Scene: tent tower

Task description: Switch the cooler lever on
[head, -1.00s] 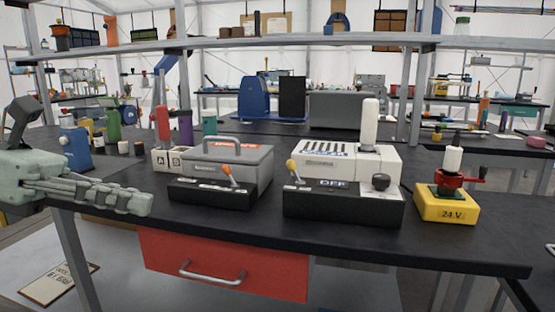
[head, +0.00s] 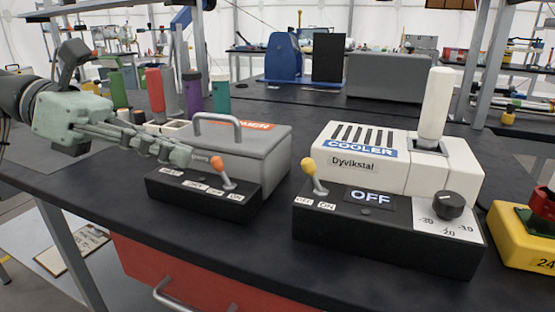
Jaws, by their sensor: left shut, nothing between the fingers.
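The cooler (head: 400,160) is a white box labelled COOLER and Dyvikstal, with a black front panel (head: 375,228) whose display reads OFF. Its lever (head: 314,175) has a yellow knob and leans left, towards the OFF label; an ON label sits to its right. A black dial (head: 449,205) is on the panel's right. My left gripper (head: 188,155) is shut and empty, left of the cooler, in front of the grey box and above the left black panel. It is well apart from the yellow lever. My right gripper is not in view.
A grey box (head: 255,150) with a handle stands left of the cooler, with an orange-knobbed lever (head: 219,168) on its black panel (head: 205,196). A yellow 24 V block (head: 520,240) is at the right edge. Bench space before the panels is clear.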

